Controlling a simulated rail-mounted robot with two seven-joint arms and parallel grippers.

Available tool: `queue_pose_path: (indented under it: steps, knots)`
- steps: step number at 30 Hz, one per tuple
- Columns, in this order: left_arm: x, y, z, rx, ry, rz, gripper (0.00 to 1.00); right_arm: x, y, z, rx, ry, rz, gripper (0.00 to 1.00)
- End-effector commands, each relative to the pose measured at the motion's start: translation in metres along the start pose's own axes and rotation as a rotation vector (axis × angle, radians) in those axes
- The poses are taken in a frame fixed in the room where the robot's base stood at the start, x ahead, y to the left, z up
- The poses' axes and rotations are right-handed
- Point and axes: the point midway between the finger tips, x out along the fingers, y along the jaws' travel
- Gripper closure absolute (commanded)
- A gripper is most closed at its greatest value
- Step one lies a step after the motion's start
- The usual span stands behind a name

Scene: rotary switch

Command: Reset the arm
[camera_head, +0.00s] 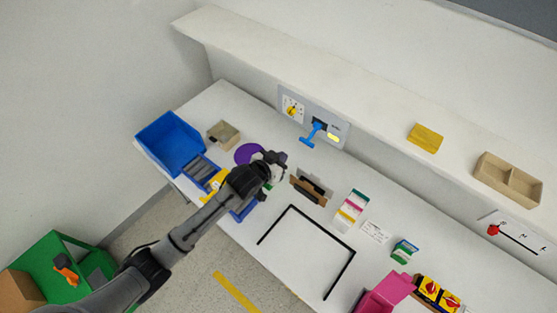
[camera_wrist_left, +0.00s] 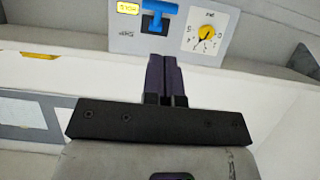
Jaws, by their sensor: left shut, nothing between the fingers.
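My left arm comes in from the lower left in the head view, and its gripper (camera_head: 276,166) is over the table, near the purple disc (camera_head: 246,152). In the left wrist view the two dark fingers (camera_wrist_left: 164,62) are together with nothing between them. Beyond them is the wall panel with a yellow rotary knob (camera_wrist_left: 206,33) on a white dial and a blue lever (camera_wrist_left: 159,14). In the head view the knob (camera_head: 292,110) and lever (camera_head: 313,132) are on the back wall, apart from the gripper. My right gripper is not in view.
A blue bin (camera_head: 170,146) and a small open box (camera_head: 223,134) stand at the table's left. A brown holder (camera_head: 309,190) is right of the gripper. A shelf (camera_head: 290,65) overhangs the back. The black-outlined area (camera_head: 305,250) is clear. A pink box (camera_head: 383,295) is at the front right.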

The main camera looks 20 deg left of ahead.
Motion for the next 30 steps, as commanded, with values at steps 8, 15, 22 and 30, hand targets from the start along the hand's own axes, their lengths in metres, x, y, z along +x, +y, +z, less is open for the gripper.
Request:
queue_pose_path:
  steps: [8,15,22,30]
  knots:
    - [-0.011,0.0,0.001,0.0,0.001,0.0,1.0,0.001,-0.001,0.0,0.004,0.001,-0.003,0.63]
    - [-0.013,-0.006,0.022,0.082,-0.13,-0.035,1.0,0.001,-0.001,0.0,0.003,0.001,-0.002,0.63]
    - [-0.05,-0.01,0.01,0.22,-0.297,-0.107,1.0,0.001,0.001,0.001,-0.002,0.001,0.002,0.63]
    - [-0.13,0.001,-0.013,0.231,-0.379,-0.165,1.0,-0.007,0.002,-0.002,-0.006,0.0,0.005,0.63]
